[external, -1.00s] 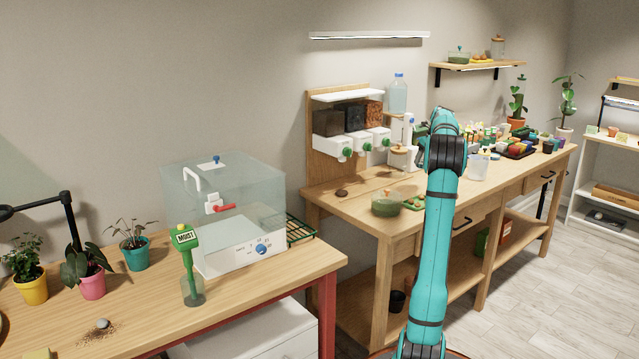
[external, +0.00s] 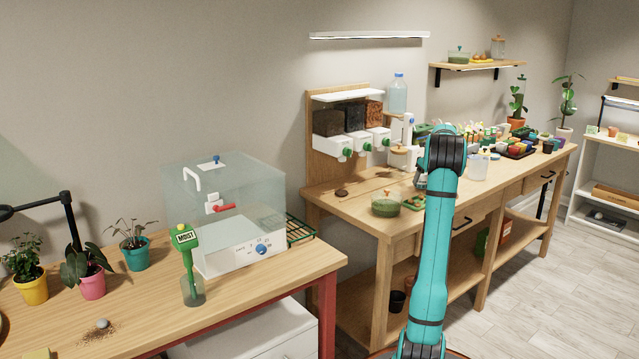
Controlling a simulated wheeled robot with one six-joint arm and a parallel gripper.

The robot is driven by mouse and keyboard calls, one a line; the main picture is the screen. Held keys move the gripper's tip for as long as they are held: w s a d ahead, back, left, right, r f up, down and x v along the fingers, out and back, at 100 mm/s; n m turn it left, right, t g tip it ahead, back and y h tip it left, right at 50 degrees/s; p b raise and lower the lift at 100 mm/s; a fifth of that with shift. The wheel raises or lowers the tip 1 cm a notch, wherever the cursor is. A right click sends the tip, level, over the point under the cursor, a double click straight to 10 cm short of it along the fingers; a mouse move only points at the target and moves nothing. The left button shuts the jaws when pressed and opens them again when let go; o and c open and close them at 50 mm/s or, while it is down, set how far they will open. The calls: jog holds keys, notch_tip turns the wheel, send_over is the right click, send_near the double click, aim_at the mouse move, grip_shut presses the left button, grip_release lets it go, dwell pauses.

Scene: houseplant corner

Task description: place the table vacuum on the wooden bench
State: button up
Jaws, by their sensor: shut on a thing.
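The wooden bench (external: 345,200) stands along the wall at the right, with a wooden top, legs and a lower shelf. My teal arm rises in front of it and hides part of its top. I cannot make out the table vacuum for certain; a small grey rounded thing (external: 102,323) lies by dark crumbs on the left table.
A green-filled glass bowl (external: 386,207) stands near the bench's front left edge. Dispensers (external: 344,146) and several pots and trays crowd its back and right. A clear-sided box (external: 228,205) stands on the red-legged table (external: 130,292). Bare bench top shows left of the bowl.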

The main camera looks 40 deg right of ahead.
jog(key=shift+f, duration=0.4)
jog(key=shift+f, duration=0.1)
jog(key=o, duration=1.1)
jog(key=v, duration=1.2)
